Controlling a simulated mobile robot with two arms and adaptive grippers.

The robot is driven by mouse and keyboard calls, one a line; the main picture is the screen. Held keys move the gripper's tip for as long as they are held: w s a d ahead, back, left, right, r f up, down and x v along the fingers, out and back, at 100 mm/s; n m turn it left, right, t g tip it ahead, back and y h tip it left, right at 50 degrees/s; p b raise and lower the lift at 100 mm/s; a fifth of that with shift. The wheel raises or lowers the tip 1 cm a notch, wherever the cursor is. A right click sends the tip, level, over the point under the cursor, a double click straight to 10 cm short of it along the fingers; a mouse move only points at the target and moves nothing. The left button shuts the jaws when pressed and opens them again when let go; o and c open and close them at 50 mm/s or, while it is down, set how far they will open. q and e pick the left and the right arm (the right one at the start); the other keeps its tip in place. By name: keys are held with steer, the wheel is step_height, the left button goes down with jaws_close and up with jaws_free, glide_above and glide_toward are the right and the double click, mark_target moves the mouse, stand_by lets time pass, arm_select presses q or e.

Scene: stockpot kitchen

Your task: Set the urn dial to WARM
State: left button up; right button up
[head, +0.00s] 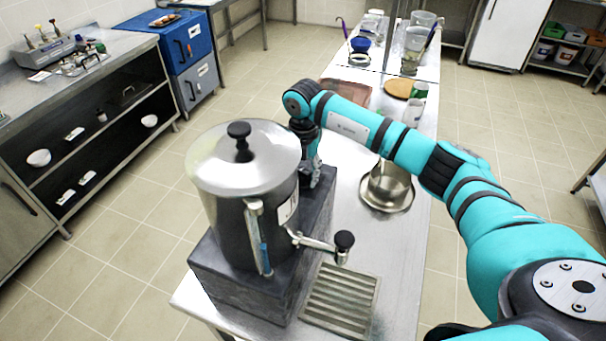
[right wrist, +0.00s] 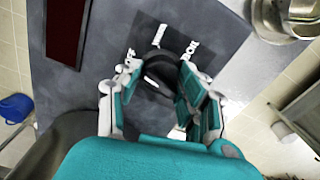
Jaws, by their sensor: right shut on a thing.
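The urn (head: 226,222) is a steel pot with a domed lid and black knob. It stands on a dark grey base (head: 232,285) at the near end of the steel counter. My right gripper (head: 313,178) reaches down at the base's far right side. In the right wrist view my right gripper (right wrist: 160,76) is shut on the black dial (right wrist: 163,68), one finger on each side. White lettering surrounds the dial: WARM (right wrist: 159,36) at the top middle, BOIL (right wrist: 189,50) to its right, and a partly covered label to its left. My left gripper is out of view.
The urn's tap (head: 325,243) sticks out over a slatted drip tray (head: 341,298). Cups, jars and a round board (head: 403,89) are farther along the counter.

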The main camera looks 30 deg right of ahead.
mark_target(303, 171)
steer(key=m+b, duration=0.1)
steer(key=m, duration=0.3)
steer(key=shift+m, duration=0.3)
steer(key=m, duration=0.4)
steer(key=shift+m+b, duration=0.3)
steer(key=o, duration=1.2)
step_height(303, 171, up, 12)
